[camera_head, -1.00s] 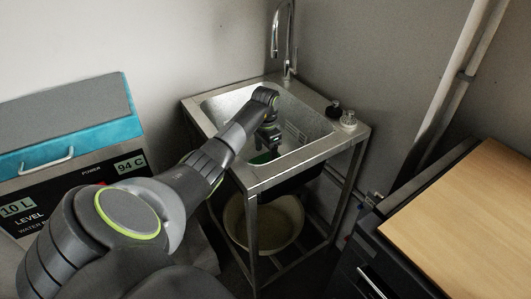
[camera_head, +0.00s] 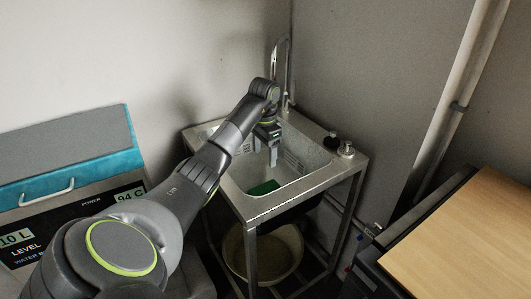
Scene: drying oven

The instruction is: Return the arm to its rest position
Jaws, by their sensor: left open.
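My left arm reaches in from the lower left to above the metal sink (camera_head: 310,190). My left gripper (camera_head: 273,156) points down over the basin with its fingers apart. No object shows between the fingers. A green item (camera_head: 263,188) lies low in the basin, below and apart from the gripper. My right gripper is not in view.
A tall faucet (camera_head: 287,62) stands behind the sink. Dark and clear bottles (camera_head: 346,149) stand on its right rim. A water bath with a teal lid (camera_head: 85,172) is at left, a wooden-topped cabinet (camera_head: 460,235) at right. A round bucket (camera_head: 275,252) sits below the sink.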

